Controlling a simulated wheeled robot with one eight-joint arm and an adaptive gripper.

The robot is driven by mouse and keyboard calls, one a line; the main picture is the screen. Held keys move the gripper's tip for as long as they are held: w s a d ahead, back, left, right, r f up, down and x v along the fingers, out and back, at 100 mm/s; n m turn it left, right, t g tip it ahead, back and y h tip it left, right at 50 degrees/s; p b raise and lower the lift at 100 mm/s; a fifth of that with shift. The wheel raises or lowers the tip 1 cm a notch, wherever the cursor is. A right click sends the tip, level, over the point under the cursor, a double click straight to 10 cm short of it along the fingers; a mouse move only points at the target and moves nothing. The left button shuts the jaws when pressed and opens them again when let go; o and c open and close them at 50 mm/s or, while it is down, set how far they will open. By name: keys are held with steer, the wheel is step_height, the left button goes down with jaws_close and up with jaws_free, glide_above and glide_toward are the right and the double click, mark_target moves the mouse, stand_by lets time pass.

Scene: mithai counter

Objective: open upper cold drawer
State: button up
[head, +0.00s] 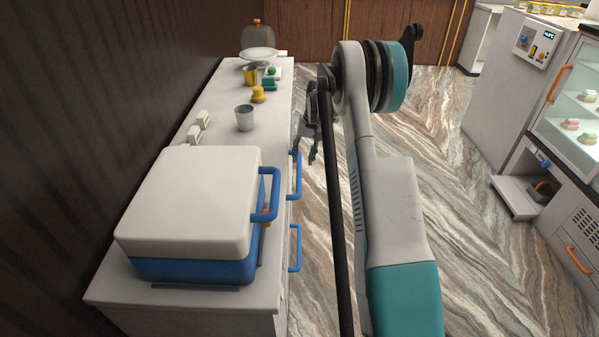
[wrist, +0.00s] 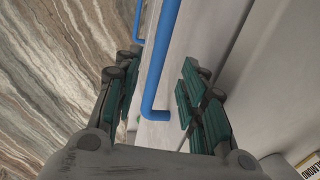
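The counter (head: 165,290) on the left has two blue bar handles on its front, an upper one (head: 298,175) and a lower one (head: 297,248). The drawer fronts are seen nearly edge-on, and no open gap shows. My gripper (head: 314,148) is beside the counter front, near the far end of the upper handle, partly hidden by my arm. In the wrist view my gripper (wrist: 158,80) is open, with a blue handle (wrist: 164,60) running between its dark green finger pads. The pads appear apart from the bar. Another blue bar (wrist: 138,22) shows beyond.
A white-lidded blue box (head: 190,205) stands on the near counter top, its blue handle at the front edge. A grey cup (head: 245,118), yellow and green items and a plate (head: 259,54) stand farther back. Marbled floor is clear right of my arm, up to a display cabinet (head: 575,100).

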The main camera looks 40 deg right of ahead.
mark_target(299, 170)
steer(key=f, duration=0.2)
steer(key=f+b, duration=0.1)
steer(key=f, duration=0.1)
steer(key=a+f+b, duration=0.1)
steer(key=f, duration=0.1)
steer(key=shift+w+f, duration=0.3)
steer(key=shift+w, duration=0.05)
jaws_close()
